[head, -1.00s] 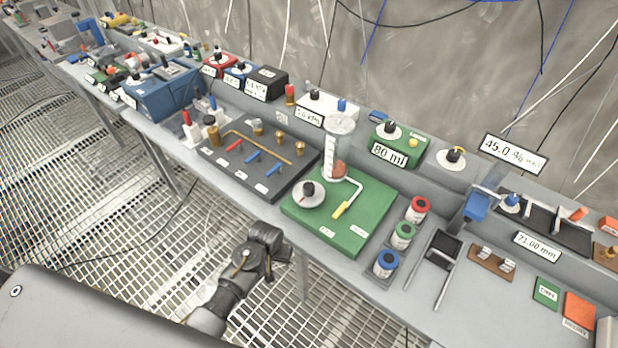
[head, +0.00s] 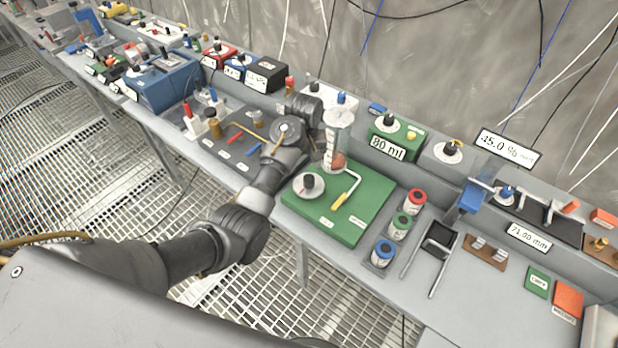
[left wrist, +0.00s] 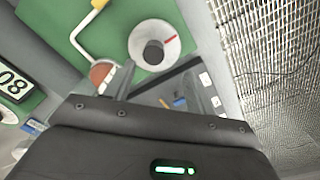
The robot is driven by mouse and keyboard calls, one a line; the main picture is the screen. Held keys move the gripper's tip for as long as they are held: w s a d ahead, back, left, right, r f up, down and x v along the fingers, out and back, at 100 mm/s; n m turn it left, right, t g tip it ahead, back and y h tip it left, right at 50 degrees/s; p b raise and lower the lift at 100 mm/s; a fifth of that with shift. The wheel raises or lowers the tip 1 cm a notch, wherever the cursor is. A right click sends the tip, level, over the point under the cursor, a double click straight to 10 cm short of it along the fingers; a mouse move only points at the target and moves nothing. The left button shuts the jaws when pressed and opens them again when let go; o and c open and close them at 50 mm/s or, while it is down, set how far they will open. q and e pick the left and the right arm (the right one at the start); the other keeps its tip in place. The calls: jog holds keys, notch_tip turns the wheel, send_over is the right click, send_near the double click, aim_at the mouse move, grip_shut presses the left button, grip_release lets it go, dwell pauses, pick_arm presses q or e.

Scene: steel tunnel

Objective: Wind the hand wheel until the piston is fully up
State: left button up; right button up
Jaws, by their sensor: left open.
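The hand wheel (head: 308,186) is a pale disc with a black knob, lying on the green base plate (head: 330,228). It also shows in the left wrist view (left wrist: 168,52), just beyond my fingers, with a red mark on its rim. Behind it stands a clear cylinder with a white scale (head: 330,150); the reddish-brown piston (head: 338,161) sits low in it. A white rod with a yellow grip (head: 345,198) lies beside the wheel. My left gripper (left wrist: 160,76) is open and empty, apart from the wheel. In the head view its fingers are hidden behind the arm. My right gripper is out of view.
A dark panel with coloured levers (head: 232,150) lies left of the plate, partly under my left arm. Red, green and blue-topped jars (head: 400,226) stand to the right. The bench front edge is close.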

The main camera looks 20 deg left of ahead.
aim_at(309, 178)
pick_arm(q)
jog(key=shift+w+d+r, duration=0.25)
jog(key=shift+w+r, duration=0.15)
jog(key=shift+w, duration=0.25)
notch_tip(309, 178, down, 10)
jog(key=shift+r+p, duration=0.1)
jog(key=shift+p, duration=1)
jog(key=shift+c, duration=0.3)
jog(key=c, duration=0.9)
